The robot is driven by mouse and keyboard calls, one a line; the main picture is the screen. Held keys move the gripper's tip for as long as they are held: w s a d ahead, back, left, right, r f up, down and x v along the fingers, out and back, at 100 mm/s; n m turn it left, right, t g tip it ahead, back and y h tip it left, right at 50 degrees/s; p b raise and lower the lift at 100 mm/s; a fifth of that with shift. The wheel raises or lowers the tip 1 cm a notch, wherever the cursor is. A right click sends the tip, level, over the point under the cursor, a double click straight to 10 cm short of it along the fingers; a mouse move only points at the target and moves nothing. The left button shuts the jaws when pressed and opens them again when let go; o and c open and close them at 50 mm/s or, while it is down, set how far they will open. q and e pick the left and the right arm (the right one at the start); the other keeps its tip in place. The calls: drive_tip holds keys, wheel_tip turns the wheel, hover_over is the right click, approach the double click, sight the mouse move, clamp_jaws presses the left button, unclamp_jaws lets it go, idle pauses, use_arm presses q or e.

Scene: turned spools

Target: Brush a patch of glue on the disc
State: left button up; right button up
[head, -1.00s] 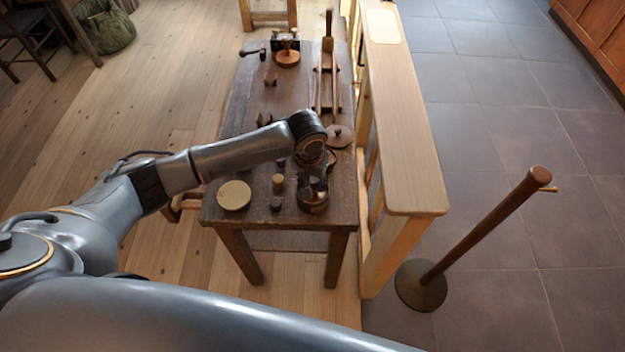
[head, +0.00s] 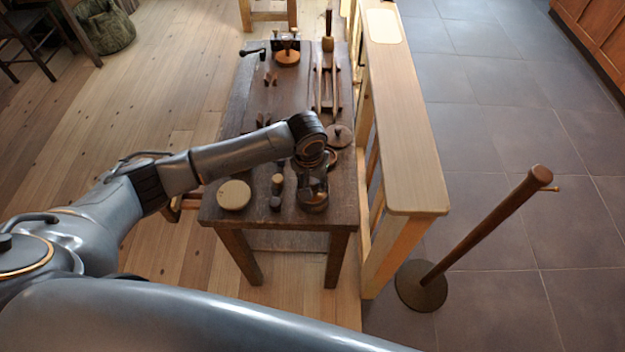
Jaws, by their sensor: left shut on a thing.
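The pale round disc (head: 234,195) lies flat near the front left corner of the dark wooden bench. A dark round pot (head: 313,203), which looks like the glue pot, stands near the front right corner. My left gripper (head: 314,180) points down just over the pot, to the right of the disc and apart from it. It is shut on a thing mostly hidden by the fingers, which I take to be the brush. Whether its tip touches glue is hidden. No glue patch shows on the disc. My right gripper is not in view.
Small turned pieces (head: 277,182) stand between disc and pot. A knobbed round lid (head: 339,136) lies behind the gripper. A wooden rack (head: 328,92) and a device with a round wooden piece (head: 286,57) stand farther back. A pale railing (head: 405,130) borders the bench's right side.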

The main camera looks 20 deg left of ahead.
use_arm(q)
drive_tip(key=shift+f, duration=0.4)
idle(0.6)
idle(0.9)
drive_tip(key=shift+s+f+p, duration=0.1)
drive_tip(key=shift+f+p, duration=0.05)
drive_tip(key=shift+p, duration=0.2)
idle(0.8)
wheel_tip(320, 180, up, 7)
drive_tip(key=p, duration=0.8)
drive_tip(key=shift+p, duration=0.3)
idle(0.5)
